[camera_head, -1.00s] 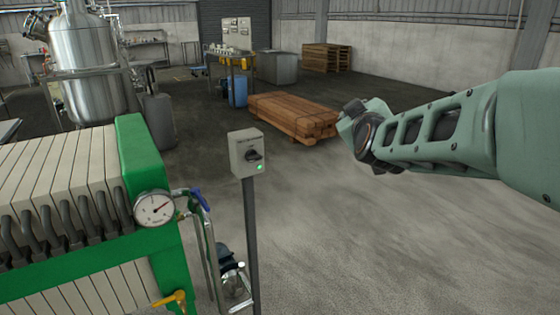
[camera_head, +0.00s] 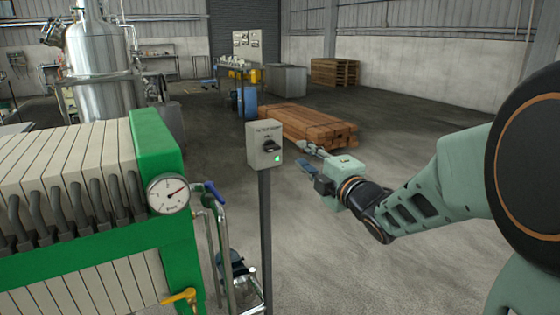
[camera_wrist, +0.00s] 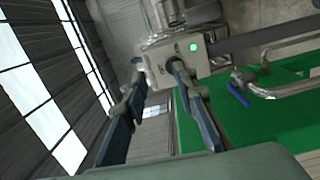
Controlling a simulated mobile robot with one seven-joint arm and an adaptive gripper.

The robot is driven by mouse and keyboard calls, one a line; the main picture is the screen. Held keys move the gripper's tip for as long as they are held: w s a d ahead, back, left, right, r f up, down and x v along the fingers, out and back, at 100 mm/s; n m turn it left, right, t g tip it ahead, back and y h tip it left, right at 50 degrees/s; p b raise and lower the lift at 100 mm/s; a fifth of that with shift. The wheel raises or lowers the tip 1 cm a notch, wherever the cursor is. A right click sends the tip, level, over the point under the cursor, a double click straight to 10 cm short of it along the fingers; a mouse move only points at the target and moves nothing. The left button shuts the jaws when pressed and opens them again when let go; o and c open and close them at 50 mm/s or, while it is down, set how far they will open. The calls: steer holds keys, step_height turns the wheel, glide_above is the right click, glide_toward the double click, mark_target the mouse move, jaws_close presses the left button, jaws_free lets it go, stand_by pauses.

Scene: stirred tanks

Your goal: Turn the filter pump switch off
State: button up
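The filter pump switch is a grey box (camera_head: 264,145) on a dark post, with a black rotary knob (camera_head: 269,146) and a lit green lamp (camera_head: 277,158). My gripper (camera_head: 303,156) is open, just right of the box in the head view, with its fingers pointing toward it. In the wrist view the switch box (camera_wrist: 175,58) and its green lamp (camera_wrist: 193,47) lie ahead, beyond the two fingers of my gripper (camera_wrist: 165,105). The knob (camera_wrist: 174,66) is partly hidden behind one finger there. I cannot tell whether a finger touches the box.
A green filter press (camera_head: 160,150) with a pressure gauge (camera_head: 168,193) stands left of the switch. Pipes with a blue valve handle (camera_head: 215,193) run between press and post. A stack of timber (camera_head: 310,125) lies behind. The floor (camera_head: 400,270) to the right is clear.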

mark_target(274, 149)
steer(key=shift+n+g+y, duration=0.5)
steer(key=shift+n+y, duration=0.1)
steer(key=shift+n, duration=0.1)
steer(key=w+a, duration=0.2)
steer(key=w+a+f, duration=0.1)
steer(key=w+a, duration=0.2)
steer(key=w+a+b, duration=0.1)
steer(key=w+a, duration=0.1)
steer(key=a, duration=0.1)
steer(key=shift+w+f, duration=0.35)
steer(key=shift+f, duration=0.05)
jaws_close()
